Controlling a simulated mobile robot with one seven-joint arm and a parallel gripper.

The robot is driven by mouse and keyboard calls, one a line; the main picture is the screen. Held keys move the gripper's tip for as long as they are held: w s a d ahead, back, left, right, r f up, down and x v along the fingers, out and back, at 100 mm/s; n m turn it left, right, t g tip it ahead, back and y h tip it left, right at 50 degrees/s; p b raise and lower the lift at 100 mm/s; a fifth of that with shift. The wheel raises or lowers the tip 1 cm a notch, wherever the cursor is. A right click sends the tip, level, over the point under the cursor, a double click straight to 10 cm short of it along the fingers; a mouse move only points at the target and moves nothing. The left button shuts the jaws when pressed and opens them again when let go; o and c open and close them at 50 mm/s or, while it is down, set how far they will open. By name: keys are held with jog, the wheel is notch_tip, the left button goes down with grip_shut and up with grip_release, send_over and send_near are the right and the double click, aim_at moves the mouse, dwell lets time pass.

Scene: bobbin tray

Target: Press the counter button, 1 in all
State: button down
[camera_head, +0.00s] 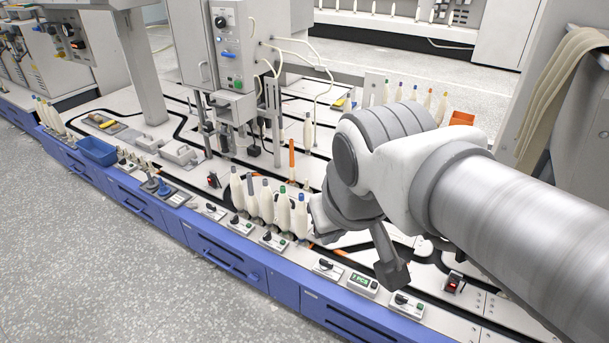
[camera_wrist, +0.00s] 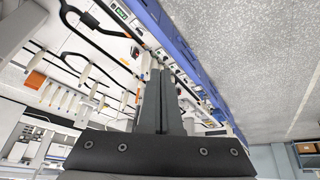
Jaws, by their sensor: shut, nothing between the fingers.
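The counter (camera_head: 362,282) is a small pale box with a lit green display, on the front strip of the bench in the head view. It also shows small near the top of the wrist view (camera_wrist: 121,13). Its button is too small to make out clearly. My gripper (camera_head: 393,274) points down just right of the counter, apart from it as far as I can tell. In the wrist view its two fingers (camera_wrist: 161,72) lie together with nothing between them.
Switch boxes with black knobs stand left (camera_head: 327,267) and right (camera_head: 404,304) of the counter. White bobbins (camera_head: 266,202) stand in a row left of my arm. A red-lit switch (camera_head: 453,283) sits to the right. The blue front panel (camera_head: 230,257) edges the bench; the floor beyond is clear.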

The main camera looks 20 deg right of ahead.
jog(key=w+d+f+g+h+p, duration=0.3)
jog(key=w+d+f+h, duration=0.15)
jog(key=w+d, duration=0.6)
jog(key=n+h+p, duration=0.4)
jog(key=n+p, duration=0.2)
jog(key=n, duration=0.6)
send_over(371, 285)
notch_tip(371, 285, down, 35)
jog(key=shift+f, duration=0.15)
jog(key=shift+f, duration=0.1)
notch_tip(371, 285, down, 9)
jog(key=b, duration=0.6)
jog(key=shift+r, duration=0.2)
jog(key=shift+f+b, duration=0.1)
jog(key=shift+b, duration=0.2)
jog(key=shift+f, duration=0.3)
